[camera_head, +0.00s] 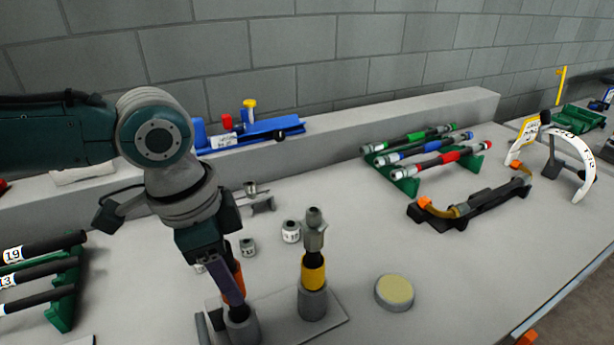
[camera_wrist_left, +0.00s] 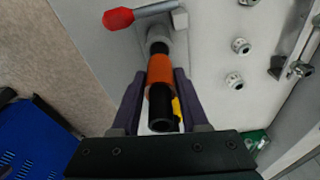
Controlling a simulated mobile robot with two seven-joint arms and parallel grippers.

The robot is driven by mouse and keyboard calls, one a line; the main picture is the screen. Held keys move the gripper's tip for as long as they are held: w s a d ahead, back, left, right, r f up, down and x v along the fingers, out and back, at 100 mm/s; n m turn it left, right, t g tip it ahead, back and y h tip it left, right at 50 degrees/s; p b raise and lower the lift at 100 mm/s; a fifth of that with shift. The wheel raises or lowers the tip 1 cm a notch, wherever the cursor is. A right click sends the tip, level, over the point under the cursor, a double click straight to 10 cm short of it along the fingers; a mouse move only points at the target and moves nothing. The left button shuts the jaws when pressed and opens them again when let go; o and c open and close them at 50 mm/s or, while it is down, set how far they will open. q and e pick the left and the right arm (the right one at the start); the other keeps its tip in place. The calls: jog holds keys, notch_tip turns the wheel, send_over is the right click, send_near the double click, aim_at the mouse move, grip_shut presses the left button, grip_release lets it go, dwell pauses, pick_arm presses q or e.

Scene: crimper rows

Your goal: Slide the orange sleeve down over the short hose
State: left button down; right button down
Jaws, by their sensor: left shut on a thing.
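The orange sleeve (camera_head: 239,279) is around the black short hose, which stands nearly upright in a grey socket (camera_head: 241,328) on a grey base plate. My left gripper (camera_head: 231,288) points down and is shut on the sleeve. In the left wrist view, the dark fingers (camera_wrist_left: 160,76) lie on both sides of the orange sleeve (camera_wrist_left: 160,70). The black hose (camera_wrist_left: 160,108) shows at the near end of the sleeve, and a short black stretch shows between the sleeve and the socket. The fingers hide part of the sleeve in the head view. My right gripper is in neither view.
Just right stands another post with a yellow sleeve (camera_head: 313,273) and a grey fitting on top (camera_head: 314,225). A round yellow-topped puck (camera_head: 394,292) and small grey fittings (camera_head: 291,231) are nearby. A red-handled lever (camera_wrist_left: 118,20) is by the socket. Green racks hold hoses on both sides.

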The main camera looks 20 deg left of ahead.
pick_arm(q)
jog(key=shift+f+b, duration=1)
jog(key=shift+f, duration=0.45)
jog(key=shift+c, duration=1.7)
grip_release()
jog(key=r, duration=0.3)
jog(key=r+p, duration=0.1)
jog(key=r, duration=0.2)
jog(key=a+r, duration=0.1)
jog(key=r, duration=0.2)
jog(key=shift+s, duration=0.4)
jog(key=shift+a+r, duration=0.1)
jog(key=shift+r, duration=0.4)
jog(key=shift+s, duration=0.1)
